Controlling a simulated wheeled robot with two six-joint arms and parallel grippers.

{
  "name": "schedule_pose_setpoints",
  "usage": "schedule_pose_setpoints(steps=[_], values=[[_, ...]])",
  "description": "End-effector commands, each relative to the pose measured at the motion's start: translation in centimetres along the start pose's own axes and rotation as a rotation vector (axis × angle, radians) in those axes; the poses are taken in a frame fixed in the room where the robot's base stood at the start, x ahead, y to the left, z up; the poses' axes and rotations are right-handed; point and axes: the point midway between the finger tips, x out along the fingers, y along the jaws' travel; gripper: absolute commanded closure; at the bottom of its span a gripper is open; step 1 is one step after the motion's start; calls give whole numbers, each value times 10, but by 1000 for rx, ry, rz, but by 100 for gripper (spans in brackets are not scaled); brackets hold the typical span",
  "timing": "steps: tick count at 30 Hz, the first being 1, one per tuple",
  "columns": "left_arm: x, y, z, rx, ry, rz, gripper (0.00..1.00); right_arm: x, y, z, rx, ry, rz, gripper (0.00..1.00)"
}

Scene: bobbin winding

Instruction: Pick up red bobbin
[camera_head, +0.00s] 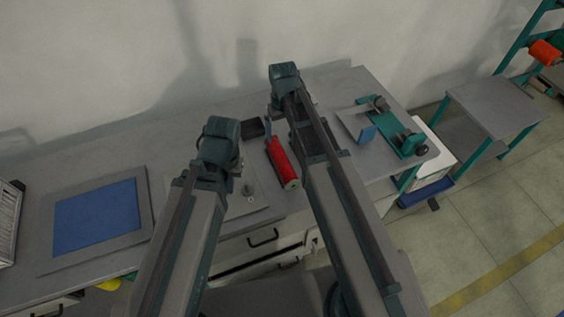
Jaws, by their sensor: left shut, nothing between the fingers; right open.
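A red bobbin (281,161) lies on the grey workbench (110,170), between my two arms. It is a long red cylinder, and its near end shows a pale round face. Its right side is close to my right arm in the picture. A small blue piece (268,131) shows by its far end; I cannot tell whether they touch. Both arms reach over the bench, with their dark joints on either side of the bobbin's far end. I cannot make out the fingers of either gripper; they seem hidden behind the arm links.
A blue mat (97,217) lies at the left. A small dark box (252,128) is behind the bobbin. A red roll (544,53) hangs on a green rack. A wall closes the back.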

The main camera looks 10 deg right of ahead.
Motion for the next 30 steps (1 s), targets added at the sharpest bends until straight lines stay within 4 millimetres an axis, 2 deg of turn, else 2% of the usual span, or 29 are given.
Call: schedule_pose_setpoints(steps=[5, 21, 30], values=[[14, 1, -1, 0, 0, 0, 100, 14, -1, 1, 0, 0, 0, 0], [83, 8, -5, 0, 0, 0, 100, 84, -1, 1, -1, 0, 1, 0], [86, 8, -5, 0, 0, 0, 100, 87, -1, 1, -1, 0, 1, 0]])
